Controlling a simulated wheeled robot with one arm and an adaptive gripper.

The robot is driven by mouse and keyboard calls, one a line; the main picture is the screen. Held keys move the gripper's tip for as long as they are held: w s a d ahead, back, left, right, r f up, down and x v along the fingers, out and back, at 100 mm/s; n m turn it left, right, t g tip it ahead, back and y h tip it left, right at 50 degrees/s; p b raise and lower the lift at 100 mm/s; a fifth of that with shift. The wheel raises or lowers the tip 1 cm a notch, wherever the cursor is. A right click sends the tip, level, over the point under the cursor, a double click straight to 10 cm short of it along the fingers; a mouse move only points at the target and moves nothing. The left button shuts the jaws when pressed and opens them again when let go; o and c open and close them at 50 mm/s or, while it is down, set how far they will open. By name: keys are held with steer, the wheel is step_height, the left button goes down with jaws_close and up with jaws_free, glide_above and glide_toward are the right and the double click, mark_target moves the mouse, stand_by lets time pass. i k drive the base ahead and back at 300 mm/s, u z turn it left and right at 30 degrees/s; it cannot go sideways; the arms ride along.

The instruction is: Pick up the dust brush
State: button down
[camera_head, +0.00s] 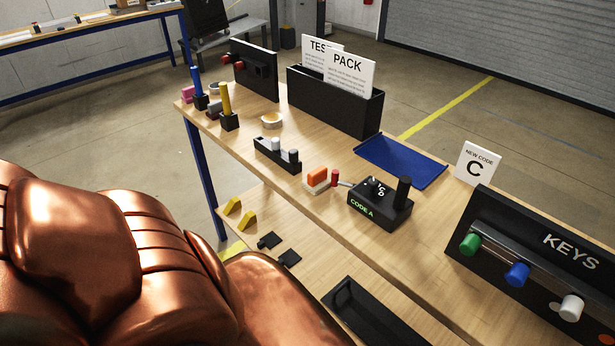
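No single thing is clearly marked as the dust brush. Two upright handles with dark blocks at their feet stand on the far left part of the workbench (335,215): a yellow one (225,98) and, behind it, a blue one (196,82). Either could be a brush; I cannot tell which from this view. The large copper-coloured shapes at lower left are parts of my own body. My gripper is not in view, so its state and any hold do not show.
A black bin (335,106) holds TEST and PACK cards. A blue tray (402,161), a CODE A box (376,212) and a KEYS rack (535,255) line the bench. A lower shelf (265,215) holds yellow wedges and a black tray (372,318). Bare wood shows between items.

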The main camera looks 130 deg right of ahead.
mark_target(317, 181)
steer(key=z, duration=4.9)
steer(key=k, duration=1.3)
steer(key=u, duration=0.55)
steer(key=i, duration=0.65)
steer(key=u, duration=0.75)
steer(key=i, duration=0.75)
steer(key=z, duration=0.55)
steer(key=i, duration=0.65)
steer(key=z, duration=0.5)
